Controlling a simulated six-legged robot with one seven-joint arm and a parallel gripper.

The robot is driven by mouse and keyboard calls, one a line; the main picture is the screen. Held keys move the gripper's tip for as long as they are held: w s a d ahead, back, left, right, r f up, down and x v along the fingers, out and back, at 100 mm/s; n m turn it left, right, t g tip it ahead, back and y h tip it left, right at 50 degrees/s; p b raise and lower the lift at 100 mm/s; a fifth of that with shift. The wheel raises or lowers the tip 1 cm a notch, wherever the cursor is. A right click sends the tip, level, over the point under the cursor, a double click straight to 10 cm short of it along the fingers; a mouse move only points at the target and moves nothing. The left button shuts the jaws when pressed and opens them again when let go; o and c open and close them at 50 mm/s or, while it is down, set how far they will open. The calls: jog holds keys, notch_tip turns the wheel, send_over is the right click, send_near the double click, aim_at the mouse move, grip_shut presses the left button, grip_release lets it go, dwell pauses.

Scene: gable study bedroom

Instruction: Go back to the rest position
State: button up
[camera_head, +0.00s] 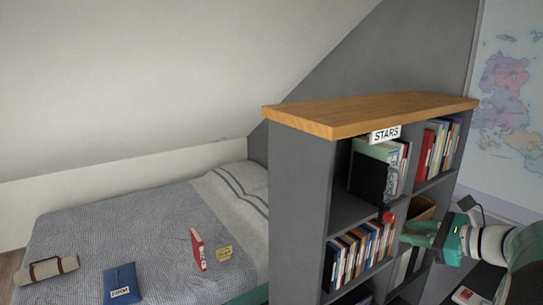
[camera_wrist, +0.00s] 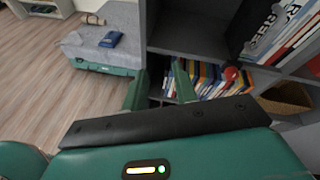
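My gripper (camera_head: 412,234) is in front of the right side of the grey bookshelf (camera_head: 300,200), at the height of its middle shelves. In the wrist view its two green fingers (camera_wrist: 159,80) stand apart with nothing between them, so it is open and empty. The bookshelf's lower row of books (camera_wrist: 205,78) shows beyond the fingers. My arm reaches in from the right edge of the head view.
A red round thing (camera_head: 388,216) is at the shelf edge near my gripper. The bed (camera_head: 150,235) holds a red book (camera_head: 197,250), a blue pouch (camera_head: 122,284) and a roll (camera_head: 47,269). Wooden floor (camera_wrist: 60,100) is clear.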

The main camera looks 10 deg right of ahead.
jog(key=s+a+f+n+g, duration=0.25)
jog(key=a+n, duration=0.35)
jog(key=a, duration=0.4)
jog(key=s+a+f+n+g, duration=0.15)
jog(key=a+n+g, duration=0.3)
jog(key=a, duration=0.65)
jog(key=s+a+f+n+h, duration=0.2)
jog(key=s+a+n+h, duration=0.4)
jog(key=n, duration=1)
jog(key=s+a, duration=0.2)
jog(key=s, duration=0.2)
jog(key=shift+a, duration=0.35)
